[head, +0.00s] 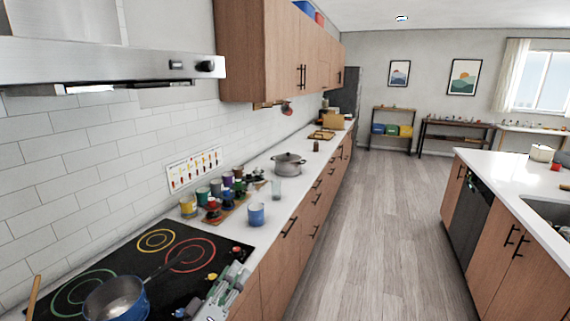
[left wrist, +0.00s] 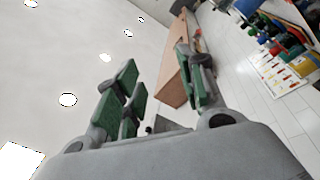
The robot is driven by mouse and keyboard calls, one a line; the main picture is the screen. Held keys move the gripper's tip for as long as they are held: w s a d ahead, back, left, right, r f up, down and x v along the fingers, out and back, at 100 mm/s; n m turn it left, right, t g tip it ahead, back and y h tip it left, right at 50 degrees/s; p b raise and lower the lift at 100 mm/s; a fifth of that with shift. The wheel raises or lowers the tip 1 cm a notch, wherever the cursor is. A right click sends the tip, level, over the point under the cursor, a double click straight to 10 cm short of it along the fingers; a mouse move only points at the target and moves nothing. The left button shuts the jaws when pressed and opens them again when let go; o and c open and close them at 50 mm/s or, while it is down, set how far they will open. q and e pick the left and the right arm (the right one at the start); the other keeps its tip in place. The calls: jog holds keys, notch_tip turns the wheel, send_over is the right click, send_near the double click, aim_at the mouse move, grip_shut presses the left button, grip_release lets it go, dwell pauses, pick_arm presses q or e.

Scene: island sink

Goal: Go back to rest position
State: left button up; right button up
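My left gripper (head: 228,288) is at the bottom of the head view, over the right front edge of the black cooktop (head: 95,279). In the left wrist view its green-padded fingers (left wrist: 158,72) stand apart with nothing between them. A blue pan (head: 118,300) sits on the cooktop at the lower left, with its handle reaching right. Contact between gripper and pan cannot be seen. My right gripper is not in view.
A blue cup (head: 256,214), several colored jars (head: 217,188) and a grey pot (head: 288,163) stand on the left counter. A range hood (head: 110,65) hangs above the cooktop. The white island (head: 510,167) is at right, with clear floor (head: 385,230) between.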

pick_arm(q)
jog(key=s+d+f+m+g, duration=0.1)
jog(key=s+f+m+g, duration=0.3)
jog(key=f, duration=0.3)
jog(key=s+d+f+m+g, duration=0.2)
jog(key=s+f+m+g, duration=0.15)
jog(key=f+g, duration=0.2)
jog(key=s+a+f+g+y, duration=0.6)
jog(key=s+a+f+y, duration=0.3)
jog(key=s+a, duration=0.35)
notch_tip(320, 180, down, 34)
jog(key=s+h, duration=0.1)
jog(key=s, duration=0.1)
jog(key=s+a+f+g, duration=0.1)
jog(key=s+a+f, duration=0.1)
jog(key=s+f, duration=0.8)
jog(key=s+a+f+g, duration=0.1)
jog(key=s+a+f, duration=0.1)
jog(key=s+f, duration=0.8)
jog(key=shift+s, duration=1.25)
jog(key=shift+a, duration=0.1)
